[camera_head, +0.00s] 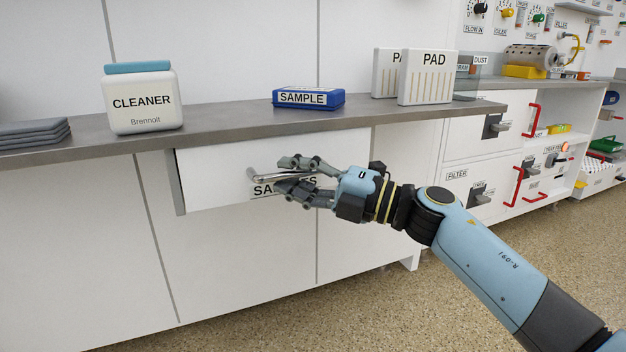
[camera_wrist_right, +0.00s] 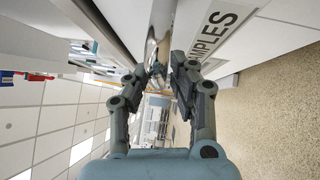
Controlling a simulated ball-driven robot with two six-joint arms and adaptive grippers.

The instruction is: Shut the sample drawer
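The sample drawer (camera_head: 215,180) under the worktop has a white front with a label that the fingers partly cover; its front stands out from the cabinet, so it is partly open. In the right wrist view its front with the label (camera_wrist_right: 213,36) shows at the top. A silver bar handle (camera_head: 262,174) is on the front. My right gripper (camera_head: 285,176) is at the handle, one finger above and one below it. The fingers are close together around the bar; whether they press on it is hard to see. My left gripper is not in view.
On the worktop (camera_head: 230,122) are grey folded cloths (camera_head: 30,133), a cleaner jar (camera_head: 142,98), a blue sample box (camera_head: 308,99) and two pad boxes (camera_head: 425,78). More cabinets with red handles (camera_head: 531,120) stand at right. The floor (camera_head: 400,315) before the drawer is clear.

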